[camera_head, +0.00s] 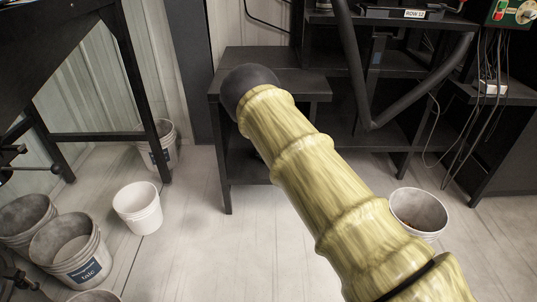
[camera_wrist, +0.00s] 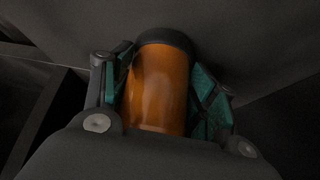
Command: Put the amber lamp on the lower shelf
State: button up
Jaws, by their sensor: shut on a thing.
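The amber lamp (camera_wrist: 158,88) is an orange cylinder with a dark cap, seen in the wrist view. My gripper (camera_wrist: 160,92) is shut on it, with green finger pads on its left and right sides. In the head view, the lamp and gripper are hidden behind my arm. A dark two-level stand is in the head view, with a top (camera_head: 300,85) and a lower shelf (camera_head: 248,165) between its legs. My arm reaches across the front of this stand. I cannot tell whether the lamp touches any surface.
A white bucket (camera_head: 138,207) and grey buckets (camera_head: 72,248) stand on the floor at left. Another bucket (camera_head: 419,212) is at right, beside my arm. A dark bench (camera_head: 100,135) is at far left. A thick black pipe (camera_head: 362,85) slants down right of the stand.

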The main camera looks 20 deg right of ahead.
jog(key=shift+f, duration=0.15)
jog(key=o, duration=1.2)
jog(key=shift+f, duration=0.15)
